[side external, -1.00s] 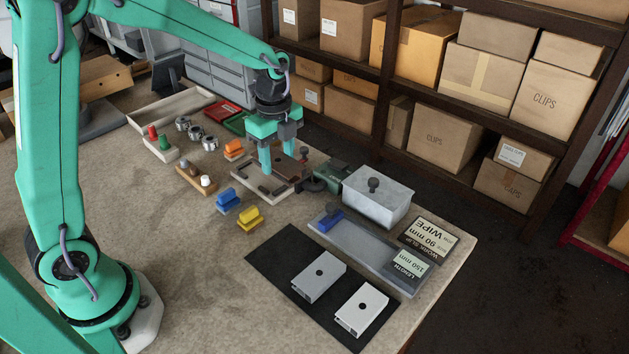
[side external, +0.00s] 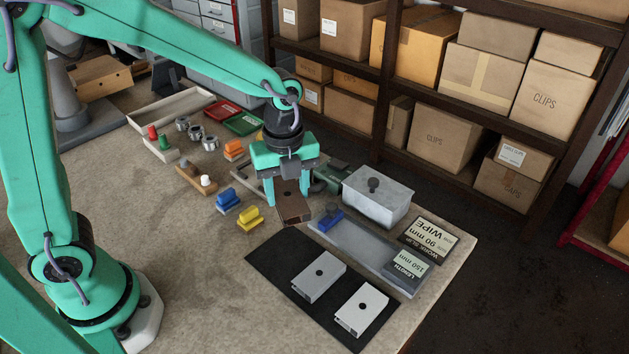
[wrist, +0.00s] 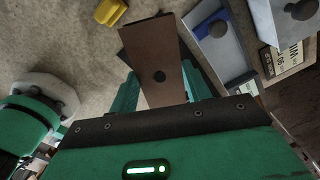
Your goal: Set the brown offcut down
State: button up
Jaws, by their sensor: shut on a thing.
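The brown offcut (side external: 291,205) is a flat brown piece with a dark round hole. My gripper (side external: 288,197) is shut on it, with a green finger on each side. The offcut looks held above the table, just behind the black mat, though its exact height is hard to tell. In the wrist view the offcut (wrist: 154,62) juts out from between the fingers, its dark hole near the middle.
The black mat (side external: 275,262) carries two light grey profiles (side external: 319,278). A grey tray (side external: 350,245) with a blue block lies to the right, beside a lidded box (side external: 378,196) and label plates (side external: 428,240). Yellow (side external: 250,219) and blue (side external: 228,201) clamps stand left. The front-left tabletop is clear.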

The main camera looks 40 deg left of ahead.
jog(key=s+d+m, duration=0.8)
jog(key=s, duration=0.3)
send_over(283, 250)
notch_tip(283, 250, down, 8)
jog(key=shift+r, duration=0.1)
jog(key=shift+f, duration=2.05)
jog(key=shift+f, duration=0.1)
jog(key=o, duration=1)
notch_tip(283, 250, up, 12)
jog(key=shift+r, duration=0.15)
